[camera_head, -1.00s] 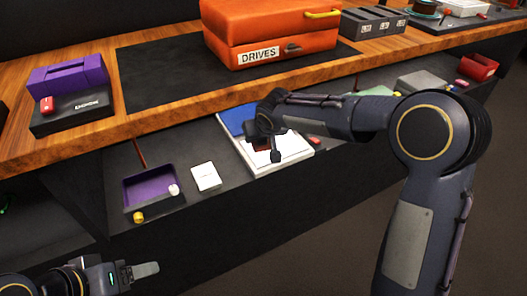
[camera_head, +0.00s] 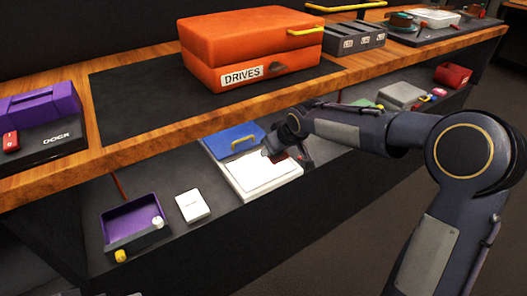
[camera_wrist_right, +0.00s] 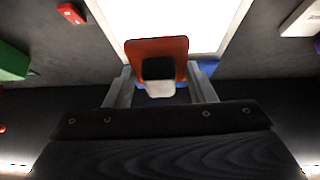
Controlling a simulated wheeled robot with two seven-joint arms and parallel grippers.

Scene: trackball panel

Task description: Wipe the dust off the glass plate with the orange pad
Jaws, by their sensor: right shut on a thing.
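The glass plate (camera_head: 256,181) is a white, framed panel on the lower shelf, beside a blue panel with a yellow handle (camera_head: 240,143). Dust on it cannot be made out. My right gripper (camera_head: 290,155) is over the plate's right side. In the right wrist view, the gripper (camera_wrist_right: 160,80) is shut on the black and white grip of the orange pad (camera_wrist_right: 138,50). The pad overlaps the near edge of the bright plate (camera_wrist_right: 185,15); whether it touches cannot be told. My left gripper is out of view.
A purple tray (camera_head: 113,222) and a white card (camera_head: 193,206) lie left of the plate. A grey box (camera_head: 400,96) and small coloured items are to the right. The wooden counter edge (camera_head: 215,117) with the orange DRIVES case (camera_head: 250,45) overhangs behind.

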